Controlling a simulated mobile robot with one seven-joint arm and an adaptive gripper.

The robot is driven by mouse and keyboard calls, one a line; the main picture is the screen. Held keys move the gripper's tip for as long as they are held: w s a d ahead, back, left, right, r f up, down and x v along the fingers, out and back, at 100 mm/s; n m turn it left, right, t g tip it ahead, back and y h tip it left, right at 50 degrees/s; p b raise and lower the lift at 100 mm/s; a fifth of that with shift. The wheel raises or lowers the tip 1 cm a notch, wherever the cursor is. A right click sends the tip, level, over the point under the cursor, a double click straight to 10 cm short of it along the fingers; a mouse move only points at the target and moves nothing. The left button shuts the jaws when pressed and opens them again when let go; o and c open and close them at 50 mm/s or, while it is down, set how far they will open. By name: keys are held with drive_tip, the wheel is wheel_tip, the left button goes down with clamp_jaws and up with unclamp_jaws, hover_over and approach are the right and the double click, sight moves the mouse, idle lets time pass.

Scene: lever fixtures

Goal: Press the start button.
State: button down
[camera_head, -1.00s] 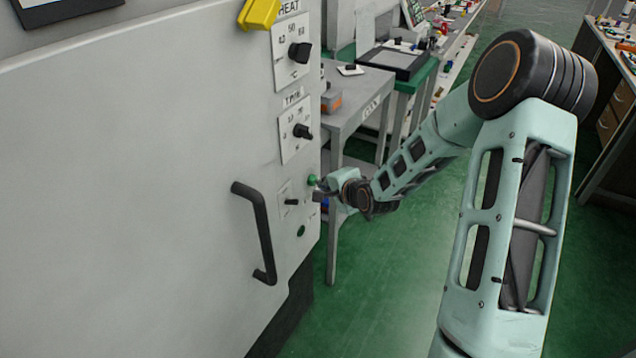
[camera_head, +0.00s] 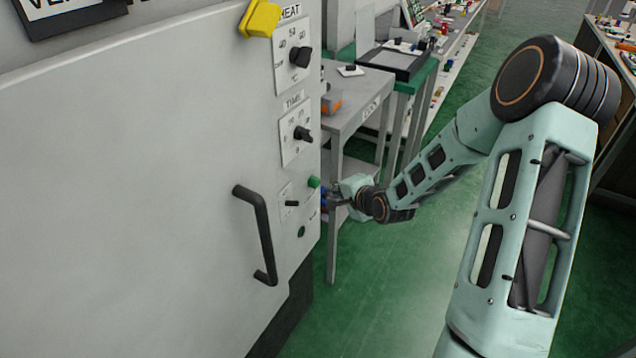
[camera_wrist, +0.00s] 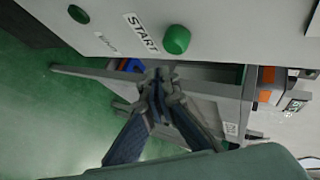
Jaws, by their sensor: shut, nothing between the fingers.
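The start button is a green, round knob (camera_head: 314,182) near the right edge of the grey cabinet front, low beside a small lever. In the wrist view the green button (camera_wrist: 177,40) stands out from the panel beside a label reading START (camera_wrist: 143,33). My gripper (camera_head: 330,197) is at the right of the cabinet, near the button. In the wrist view my gripper (camera_wrist: 160,75) has its fingertips together with nothing between them. The tips appear just below and left of the button in that picture, with a visible gap. The button is in plain sight.
The cabinet has a black door handle (camera_head: 258,232), a HEAT knob (camera_head: 300,56), a TIME knob (camera_head: 302,133), a small lever (camera_head: 291,203) and a dark green round fitting (camera_head: 301,231). A grey table (camera_head: 352,118) stands close behind my gripper. Green floor is open at lower right.

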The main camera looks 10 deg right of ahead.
drive_tip(key=s+d+p, duration=0.1)
drive_tip(key=s+d, duration=0.1)
drive_tip(key=d, duration=0.1)
drive_tip(key=shift+s, duration=0.1)
idle(0.8)
